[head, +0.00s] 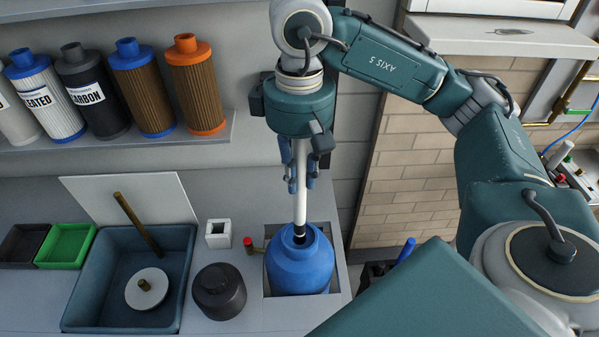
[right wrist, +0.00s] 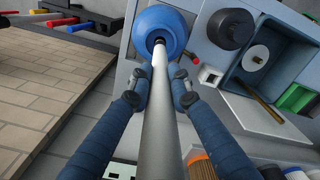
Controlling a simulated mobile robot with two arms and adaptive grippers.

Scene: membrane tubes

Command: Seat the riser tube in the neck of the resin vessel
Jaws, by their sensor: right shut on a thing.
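The riser tube (head: 300,205) is a long white tube with a black lower end, held close to upright. My right gripper (head: 301,180) is shut on it, with blue fingers on either side; the right wrist view also shows the gripper (right wrist: 155,88) around the tube (right wrist: 158,125). The resin vessel (head: 298,267) is a round blue vessel standing in a square recess of the counter. In both views the tube's black end is at the vessel's neck opening (right wrist: 160,20). I cannot tell how deep it sits. My left gripper is not in view.
A dark lidded pot (head: 219,291), a small white square holder (head: 218,233) and a red-handled valve (head: 249,244) stand left of the vessel. Further left is a blue-grey basin (head: 188,277) with a rod and white disc. Filter cartridges (head: 143,88) line the shelf above.

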